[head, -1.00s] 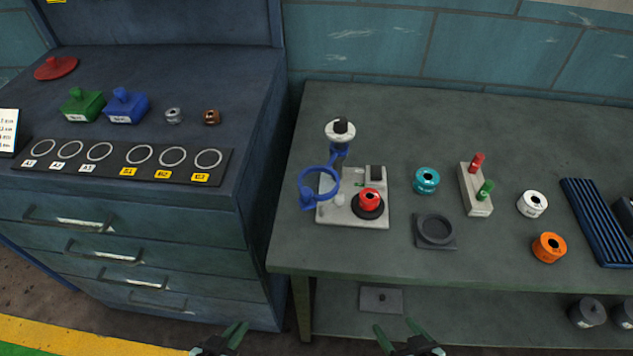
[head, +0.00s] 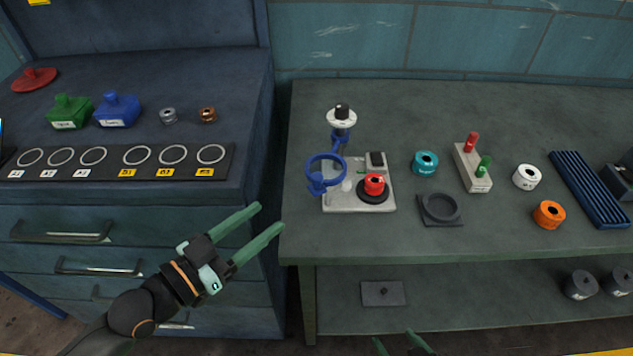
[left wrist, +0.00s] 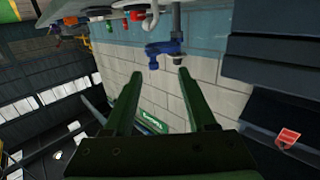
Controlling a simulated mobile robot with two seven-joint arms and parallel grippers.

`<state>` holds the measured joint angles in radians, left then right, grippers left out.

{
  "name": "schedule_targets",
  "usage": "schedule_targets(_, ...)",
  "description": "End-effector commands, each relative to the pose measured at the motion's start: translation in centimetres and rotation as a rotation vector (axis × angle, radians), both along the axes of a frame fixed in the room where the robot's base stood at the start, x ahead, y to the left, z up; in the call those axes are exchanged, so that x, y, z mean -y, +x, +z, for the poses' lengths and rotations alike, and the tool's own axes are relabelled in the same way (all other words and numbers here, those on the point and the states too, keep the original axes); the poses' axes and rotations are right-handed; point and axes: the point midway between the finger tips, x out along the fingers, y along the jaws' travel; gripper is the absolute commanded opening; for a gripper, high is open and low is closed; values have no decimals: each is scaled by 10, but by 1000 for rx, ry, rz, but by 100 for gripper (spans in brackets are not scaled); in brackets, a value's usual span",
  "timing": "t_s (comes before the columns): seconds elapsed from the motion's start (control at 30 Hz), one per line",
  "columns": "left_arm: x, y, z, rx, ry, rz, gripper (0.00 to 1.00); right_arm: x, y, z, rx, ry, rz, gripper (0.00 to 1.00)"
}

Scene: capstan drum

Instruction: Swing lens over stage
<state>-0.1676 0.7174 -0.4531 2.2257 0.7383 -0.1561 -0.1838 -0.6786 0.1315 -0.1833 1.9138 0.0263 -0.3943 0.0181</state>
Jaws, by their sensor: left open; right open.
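The lens is a blue ring (head: 326,171) on a blue arm, fixed to a post with a white collar and black knob (head: 342,115). It hangs over the left edge of the pale stage base (head: 345,202), beside the red spool (head: 374,184) on its black round pad. A blue part of the lens arm (left wrist: 163,51) also shows in the left wrist view. My left gripper (head: 266,221) is open and empty, left of the table's front edge and below the lens. My right gripper (head: 394,342) is open at the bottom edge, mostly out of frame.
On the table are a teal spool (head: 425,163), a black square holder (head: 440,209), a block with red and green pegs (head: 472,168), a white spool (head: 527,176) and an orange spool (head: 549,214). A blue drawer cabinet (head: 240,180) stands close on the left.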

Motion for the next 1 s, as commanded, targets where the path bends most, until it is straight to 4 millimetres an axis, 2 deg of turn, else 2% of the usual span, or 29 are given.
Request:
schedule_targets(0.1, 5, -4, 18, 37, -14, -50, 56, 0, 0, -4, 0, 0, 0, 82)
schedule_targets(0.33, 14, 3, 26, 45, -25, -61, 56, 0, 0, -1, 0, 0, 0, 82)
schedule_targets(1.0, 90, 73, 25, 42, -23, -62, 56, 0, 0, 14, 1, 1, 1, 82)
